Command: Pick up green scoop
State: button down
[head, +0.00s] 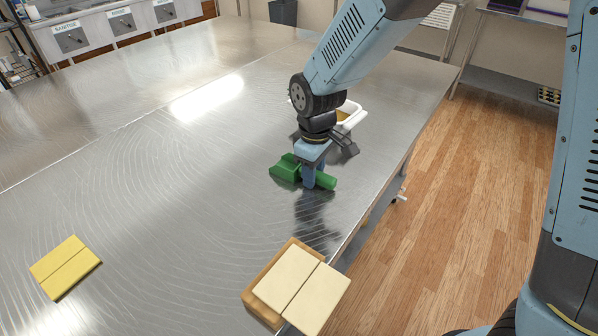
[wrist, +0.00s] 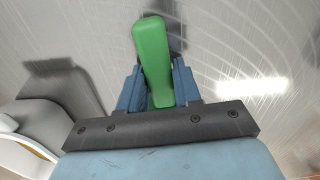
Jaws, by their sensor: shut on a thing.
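The green scoop (head: 287,169) is at the middle right of the metal table in the head view, its scoop end to the left and its handle to the right. My gripper (head: 310,182) reaches down from above and is shut on the scoop's handle. In the wrist view, the green scoop (wrist: 151,58) stands between the two blue fingers of my gripper (wrist: 158,90). The fingers hide part of the handle. I cannot tell whether the scoop touches the table or hangs just above it.
A white container (head: 350,114) stands just behind my gripper. A wooden board with a pale two-part block (head: 300,288) lies at the near table edge. A yellow block (head: 65,267) lies at the near left. The metal table (head: 150,180) is clear between them.

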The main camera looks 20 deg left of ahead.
jog(key=shift+r, duration=0.6)
jog(key=s+a+r, duration=0.2)
jog(key=a+r, duration=0.9)
jog(key=a, duration=0.3)
jog(key=shift+r, duration=0.4)
jog(key=c, duration=1.4)
grip_release()
jog(key=shift+d, duration=0.1)
grip_shut()
